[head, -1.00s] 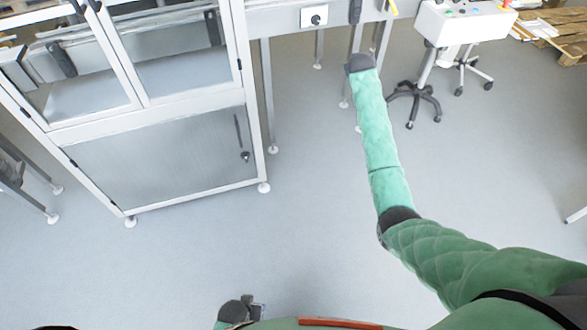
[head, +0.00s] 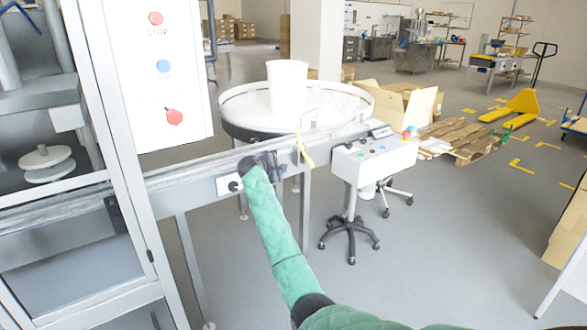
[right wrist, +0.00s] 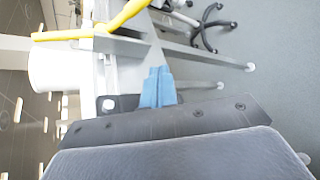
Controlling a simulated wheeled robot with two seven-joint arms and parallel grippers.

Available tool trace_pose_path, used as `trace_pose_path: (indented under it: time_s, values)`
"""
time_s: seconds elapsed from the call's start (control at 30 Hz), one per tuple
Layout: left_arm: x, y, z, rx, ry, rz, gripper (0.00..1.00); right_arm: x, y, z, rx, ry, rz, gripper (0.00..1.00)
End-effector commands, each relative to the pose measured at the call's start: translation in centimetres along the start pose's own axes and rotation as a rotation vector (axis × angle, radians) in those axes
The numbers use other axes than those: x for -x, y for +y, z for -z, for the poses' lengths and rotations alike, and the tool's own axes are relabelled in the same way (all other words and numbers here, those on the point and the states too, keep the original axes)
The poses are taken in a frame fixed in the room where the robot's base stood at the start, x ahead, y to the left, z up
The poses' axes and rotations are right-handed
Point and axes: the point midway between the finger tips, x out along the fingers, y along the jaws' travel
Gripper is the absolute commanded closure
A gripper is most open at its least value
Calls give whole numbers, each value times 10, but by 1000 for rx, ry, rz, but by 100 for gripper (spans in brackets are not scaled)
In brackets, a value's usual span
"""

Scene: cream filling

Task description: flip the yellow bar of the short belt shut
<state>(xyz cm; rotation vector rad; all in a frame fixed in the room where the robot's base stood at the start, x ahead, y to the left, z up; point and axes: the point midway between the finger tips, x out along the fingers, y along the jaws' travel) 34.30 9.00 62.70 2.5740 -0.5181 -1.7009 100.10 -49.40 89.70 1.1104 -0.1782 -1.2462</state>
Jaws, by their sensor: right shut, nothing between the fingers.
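The short belt (head: 225,168) runs from the machine on the left to a round table. Its yellow bar (head: 304,148) stands out from the belt's right part, slanting down toward the front. In the right wrist view the yellow bar (right wrist: 85,33) crosses the top left and bends upward. My right gripper (head: 283,165) is at the belt's front side, just left of the bar. Its blue fingers (right wrist: 158,88) are shut and empty, apart from the bar. My left gripper is out of view.
A white tub (head: 287,85) stands on the round table (head: 240,108) behind. A white control box (head: 375,158) on a wheeled stand is right of the belt. The machine cabinet (head: 130,200) stands at left.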

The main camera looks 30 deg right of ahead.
Motion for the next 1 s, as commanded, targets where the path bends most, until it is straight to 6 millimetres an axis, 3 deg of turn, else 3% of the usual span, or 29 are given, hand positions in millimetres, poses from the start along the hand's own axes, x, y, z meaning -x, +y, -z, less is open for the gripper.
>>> trace_pose_path:
  time_s: [0.2,0.4,0.83,1.0]
  values:
    - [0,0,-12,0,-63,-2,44,0,-8,-10,250,-48,49,100]
    - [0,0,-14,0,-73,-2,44,0,-10,-10,363,-45,61,100]
    - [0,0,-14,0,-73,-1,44,0,-10,-10,382,-43,60,100]
    - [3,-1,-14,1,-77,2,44,-11,-10,-11,382,-44,61,100]
